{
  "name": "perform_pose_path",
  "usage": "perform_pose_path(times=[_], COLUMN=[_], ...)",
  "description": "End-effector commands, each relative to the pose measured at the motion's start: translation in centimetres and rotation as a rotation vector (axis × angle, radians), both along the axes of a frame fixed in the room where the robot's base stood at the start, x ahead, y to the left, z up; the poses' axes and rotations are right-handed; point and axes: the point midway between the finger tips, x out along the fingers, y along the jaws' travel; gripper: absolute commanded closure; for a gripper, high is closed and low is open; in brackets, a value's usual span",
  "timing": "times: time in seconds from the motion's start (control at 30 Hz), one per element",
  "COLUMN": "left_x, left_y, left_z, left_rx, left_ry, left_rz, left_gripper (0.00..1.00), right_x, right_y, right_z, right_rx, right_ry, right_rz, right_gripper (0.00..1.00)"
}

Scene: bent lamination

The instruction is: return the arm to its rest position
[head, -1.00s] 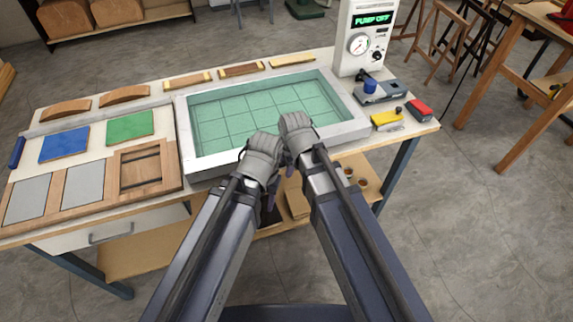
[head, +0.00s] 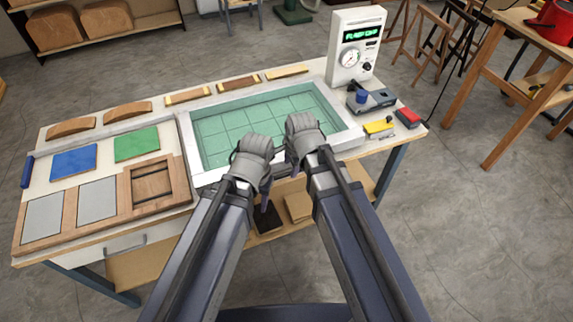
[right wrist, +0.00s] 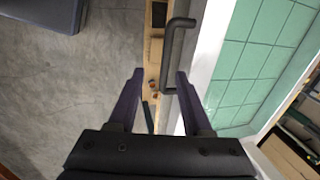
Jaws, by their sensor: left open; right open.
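My left gripper (head: 265,186) hangs fingers down just off the front edge of the bench, with its fingers small and partly hidden by the wrist. My right gripper (head: 291,160) is close beside it at the front rim of the pale-framed press (head: 187,135) with the green gridded sheet (head: 262,117). In the right wrist view, my right gripper (right wrist: 160,76) is open, with nothing between its two dark fingers. A dark bar handle (right wrist: 170,58) on the frame shows just beyond the fingertips; I cannot tell if they touch.
The bench holds a blue pad (head: 74,163), a green pad (head: 137,144), a wooden form (head: 152,185) and curved wood pieces (head: 71,128). A pump unit (head: 355,50) stands at the back right, with a yellow clamp (head: 379,128) and red block (head: 408,117) nearby.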

Motion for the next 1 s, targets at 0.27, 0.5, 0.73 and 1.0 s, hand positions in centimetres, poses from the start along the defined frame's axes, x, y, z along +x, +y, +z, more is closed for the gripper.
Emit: perform_pose_path(times=[0.27,0.5,0.73,1.0], left_x=[0.0,0.0,0.0,0.0], left_y=[0.0,0.0,0.0,0.0], left_z=[0.0,0.0,0.0,0.0], left_rx=[0.0,0.0,0.0,0.0], left_ry=[0.0,0.0,0.0,0.0], left_rz=[0.0,0.0,0.0,0.0], left_gripper=[0.5,0.5,0.5,0.5], right_x=[0.0,0.0,-1.1,-3.5], right_y=[-0.1,-0.1,-3.1,-8.3], right_z=[0.0,0.0,-0.2,-0.5], right_rx=[0.0,-0.001,-0.079,-0.201], right_ry=[0.0,0.001,0.016,0.06], right_rz=[0.0,0.004,0.242,0.747], right_gripper=[0.5,0.5,0.5,0.5])
